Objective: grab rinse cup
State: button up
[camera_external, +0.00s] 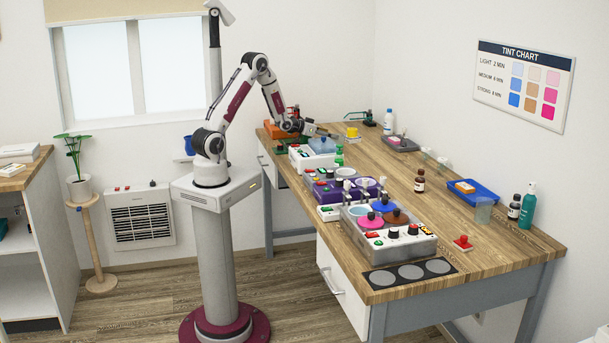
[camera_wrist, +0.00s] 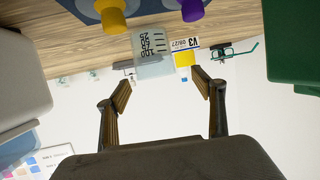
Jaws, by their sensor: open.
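A translucent cup with dark measuring marks (camera_wrist: 152,54), which looks like the rinse cup, stands on the wooden table in the wrist view. It appears upside down there, beyond my fingertips and roughly between them. My gripper (camera_wrist: 162,88) is open and empty, its two fingers apart and not visibly touching the cup. In the external view my gripper (camera_external: 312,129) is low over the far left end of the table. I cannot make out the marked cup clearly there. Another clear cup (camera_external: 483,211) stands near the table's right edge.
A yellow block (camera_wrist: 183,60) and a green wire stand (camera_wrist: 236,52) are near the marked cup. A purple tray (camera_external: 326,192) and white-and-grey unit (camera_external: 400,245) crowd the table's left side.

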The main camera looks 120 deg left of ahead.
aim_at(338, 142)
jog(key=shift+w+a+f, duration=0.2)
jog(key=shift+w+a, duration=0.25)
jog(key=shift+w, duration=0.1)
jog(key=shift+w+a+f, duration=0.2)
jog(key=shift+w+a, duration=0.25)
jog(key=shift+w, duration=0.1)
jog(key=shift+x, duration=1.1)
jog(key=shift+s, duration=0.1)
jog(key=c, duration=1.1)
